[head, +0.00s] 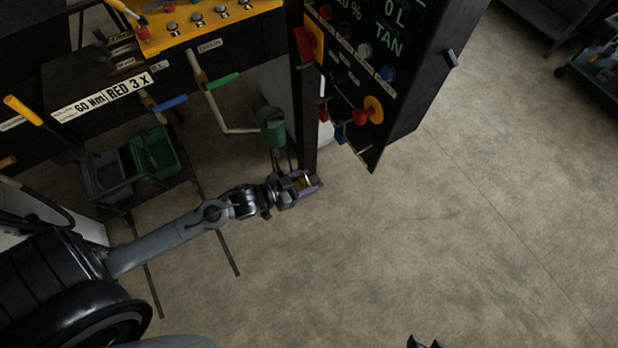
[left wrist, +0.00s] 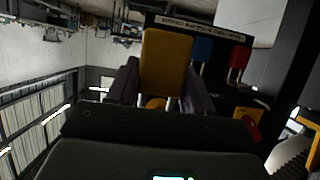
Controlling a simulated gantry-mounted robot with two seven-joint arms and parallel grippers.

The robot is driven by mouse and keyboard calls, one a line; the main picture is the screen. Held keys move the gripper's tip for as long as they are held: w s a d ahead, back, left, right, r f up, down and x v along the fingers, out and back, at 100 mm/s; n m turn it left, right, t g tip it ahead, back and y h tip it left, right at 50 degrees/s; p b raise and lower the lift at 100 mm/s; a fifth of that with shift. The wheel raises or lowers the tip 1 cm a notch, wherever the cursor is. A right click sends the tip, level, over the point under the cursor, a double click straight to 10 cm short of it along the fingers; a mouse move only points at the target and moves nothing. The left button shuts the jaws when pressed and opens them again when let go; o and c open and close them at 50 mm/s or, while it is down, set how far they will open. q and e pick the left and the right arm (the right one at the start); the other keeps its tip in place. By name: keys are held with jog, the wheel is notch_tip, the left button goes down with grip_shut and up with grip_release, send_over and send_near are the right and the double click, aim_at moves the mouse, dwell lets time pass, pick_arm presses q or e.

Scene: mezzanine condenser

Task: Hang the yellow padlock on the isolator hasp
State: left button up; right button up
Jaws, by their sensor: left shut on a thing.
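The yellow padlock (left wrist: 166,62) is between the fingers of my left gripper in the left wrist view, its flat body facing the camera. In the head view my left gripper (head: 308,184) is shut on it beside the lower end of the dark post, and only a small yellow-orange part of the padlock (head: 304,181) shows. A red-and-yellow isolator switch (head: 370,110) is on the black panel (head: 402,112), above and right of the gripper. I cannot make out the hasp. Dark tips at the bottom edge look like my right gripper (head: 425,342); its state is unclear.
A red padlock (left wrist: 238,61) and a blue padlock (left wrist: 202,50) hang behind the yellow one. The floor (head: 470,210) at right is clear.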

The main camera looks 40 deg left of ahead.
aim_at(301, 186)
pick_arm(q)
jog(key=shift+s+a+r+p, duration=0.1)
jog(key=shift+s+a+p, duration=0.15)
jog(key=shift+s, duration=0.25)
jog(key=shift+s+a+r+p, duration=0.1)
jog(key=shift+s+p, duration=0.2)
jog(key=shift+s, duration=0.2)
jog(key=shift+s+a+p, duration=0.2)
jog(key=shift+s+p, duration=0.1)
jog(key=shift+s, duration=0.2)
jog(key=shift+s+a+p, duration=0.2)
jog(key=shift+s+p, duration=0.1)
jog(key=shift+s, duration=0.25)
jog(key=shift+s+a+p, duration=0.2)
jog(key=shift+s+p, duration=0.1)
jog(key=shift+s, duration=0.2)
jog(key=shift+d, duration=0.1)
